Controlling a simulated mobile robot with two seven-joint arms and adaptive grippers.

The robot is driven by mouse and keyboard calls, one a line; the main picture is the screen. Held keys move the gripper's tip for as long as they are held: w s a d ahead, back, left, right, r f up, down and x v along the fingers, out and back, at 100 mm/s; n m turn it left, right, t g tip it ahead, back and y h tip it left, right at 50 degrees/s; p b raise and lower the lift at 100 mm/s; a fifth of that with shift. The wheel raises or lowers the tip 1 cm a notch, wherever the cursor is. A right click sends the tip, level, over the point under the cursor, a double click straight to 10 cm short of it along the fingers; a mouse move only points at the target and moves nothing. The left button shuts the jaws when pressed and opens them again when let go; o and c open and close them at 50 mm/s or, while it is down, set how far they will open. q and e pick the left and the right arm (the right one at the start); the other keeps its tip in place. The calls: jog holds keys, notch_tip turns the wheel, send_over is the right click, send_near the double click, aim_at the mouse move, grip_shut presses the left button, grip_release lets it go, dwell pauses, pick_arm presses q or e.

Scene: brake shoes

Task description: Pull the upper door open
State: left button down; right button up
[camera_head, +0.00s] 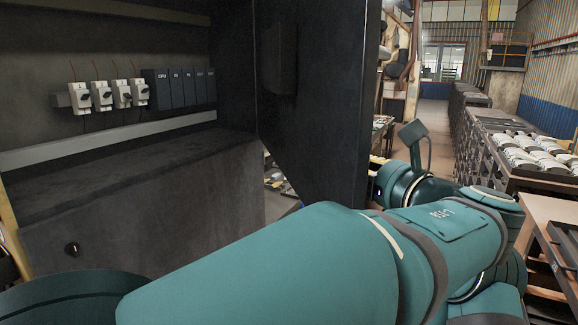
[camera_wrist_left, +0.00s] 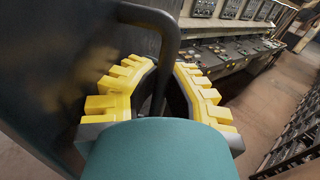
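The upper door (camera_head: 310,90) of the dark cabinet stands swung open in the head view, its dark inner face showing. In the left wrist view the door (camera_wrist_left: 60,70) fills the left side, with its dark bar handle (camera_wrist_left: 168,45) curving out from it. My left gripper (camera_wrist_left: 165,68) has its yellow-padded fingers close on either side of the handle bar and appears shut on it. Finger contact with the bar is partly hidden. In the head view the left gripper is hidden behind the door and my arm. My right gripper is in neither view.
The open upper compartment holds white breakers (camera_head: 102,96) and dark modules (camera_head: 180,88). The lower cabinet front (camera_head: 150,215) has a small knob (camera_head: 72,248). A rack with white parts (camera_head: 525,145) stands at the right. An aisle floor (camera_head: 425,120) runs beyond the door.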

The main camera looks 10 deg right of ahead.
pick_arm(q)
jog(key=shift+d+f, duration=0.2)
jog(key=shift+d, duration=0.35)
jog(key=c, duration=1)
grip_release()
jog(key=shift+s+d+r, duration=0.1)
jog(key=shift+r, duration=0.1)
jog(key=shift+a, duration=0.2)
